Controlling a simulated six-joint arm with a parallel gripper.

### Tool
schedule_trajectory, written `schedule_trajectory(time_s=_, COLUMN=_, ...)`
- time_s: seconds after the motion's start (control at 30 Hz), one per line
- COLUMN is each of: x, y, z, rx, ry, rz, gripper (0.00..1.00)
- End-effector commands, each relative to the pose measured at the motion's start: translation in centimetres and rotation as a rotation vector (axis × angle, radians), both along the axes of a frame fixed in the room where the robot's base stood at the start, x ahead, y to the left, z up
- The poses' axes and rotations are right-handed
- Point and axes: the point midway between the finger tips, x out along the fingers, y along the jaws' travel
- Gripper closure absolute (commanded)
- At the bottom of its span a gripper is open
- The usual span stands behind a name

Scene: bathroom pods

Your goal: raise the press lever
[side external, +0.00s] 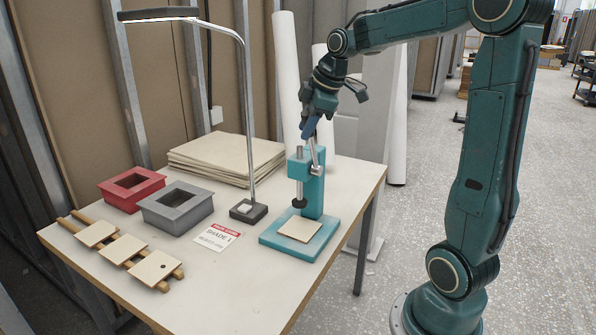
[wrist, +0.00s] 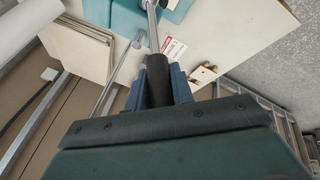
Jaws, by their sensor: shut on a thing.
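A teal press (side external: 312,190) stands near the right edge of the table, with a pale square tile (side external: 300,229) on its base under the dark ram pad. Its silver lever (side external: 314,153) points up from the pivot, close to upright. The lever's rod also shows in the wrist view (wrist: 152,27), ending in a black grip (wrist: 158,75). My gripper (side external: 309,127) is at the top of the lever. In the wrist view its blue fingers (wrist: 158,92) are shut on the black grip. The grip is mostly hidden by the fingers in the side view.
A desk lamp (side external: 249,120) stands left of the press. A printed card (side external: 217,236), a grey box (side external: 176,206), a red box (side external: 131,187) and a wooden rack with tiles (side external: 122,248) lie further left. A sheet stack (side external: 225,157) is behind. The table's front is clear.

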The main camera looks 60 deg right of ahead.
Motion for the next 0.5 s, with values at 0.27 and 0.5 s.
schedule_trajectory(time_s=0.27, x=0.0, y=-1.5, z=0.4, rx=0.087, ry=0.001, rz=-0.006, gripper=1.0)
schedule_trajectory(time_s=0.5, x=0.0, y=-1.9, z=0.5, rx=0.121, ry=0.0, rz=-0.005, gripper=1.0)
